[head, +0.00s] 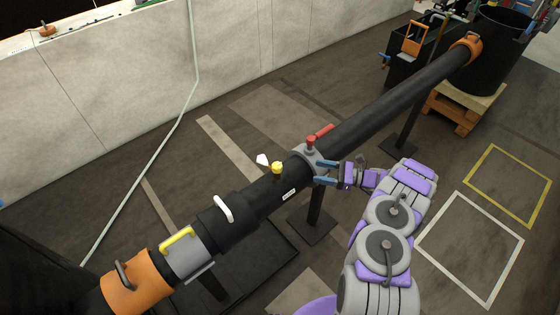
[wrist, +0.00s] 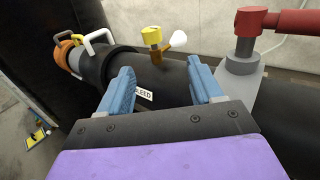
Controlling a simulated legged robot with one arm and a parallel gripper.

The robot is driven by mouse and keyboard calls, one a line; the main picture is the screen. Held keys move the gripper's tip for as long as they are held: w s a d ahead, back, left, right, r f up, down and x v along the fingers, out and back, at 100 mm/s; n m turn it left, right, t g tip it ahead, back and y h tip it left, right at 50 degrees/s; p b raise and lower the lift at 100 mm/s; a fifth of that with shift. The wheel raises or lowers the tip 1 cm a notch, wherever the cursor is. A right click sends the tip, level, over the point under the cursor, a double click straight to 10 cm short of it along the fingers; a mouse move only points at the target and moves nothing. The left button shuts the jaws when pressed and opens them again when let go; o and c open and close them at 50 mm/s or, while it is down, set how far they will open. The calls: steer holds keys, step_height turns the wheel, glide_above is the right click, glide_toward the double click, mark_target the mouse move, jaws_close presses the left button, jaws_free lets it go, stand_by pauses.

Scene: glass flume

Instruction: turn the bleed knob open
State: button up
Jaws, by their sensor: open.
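The bleed knob (head: 277,167) is a small yellow knob standing on top of the black pipe (head: 385,103). A white spout sits beside it. In the wrist view the yellow knob (wrist: 152,36) is beyond my fingertips, between them from left to right. A white label (wrist: 144,96) reading "BLEED", partly hidden by my left finger, is on the pipe below it. My gripper (head: 317,170) has two blue fingers, open and empty, at the near side of the pipe by the grey collar. In the wrist view my gripper (wrist: 161,75) is apart from the knob.
A red lever valve (head: 311,142) stands on the grey collar, close right of the knob; its red handle (wrist: 285,22) is near my right finger. White (head: 223,208) and yellow (head: 177,239) handles are farther left along the pipe. A support stand (head: 313,222) is below.

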mark_target(277, 167)
steer(key=w+a, duration=0.1)
steer(key=a, duration=0.5)
steer(key=w+a+m+t+b, duration=0.1)
steer(key=a, duration=0.5)
steer(key=w+a+t, duration=0.1)
steer(key=a, duration=0.5)
steer(key=shift+w+r+m+h+b, duration=0.2)
steer(key=shift+w+m+h+b, duration=0.1)
steer(key=shift+h, duration=0.1)
steer(key=c, duration=0.9)
steer(key=shift+c, duration=0.2)
steer(key=shift+s+n+g+y, duration=0.1)
steer(key=shift+n+g+y, duration=0.2)
steer(key=shift+n+g, duration=0.2)
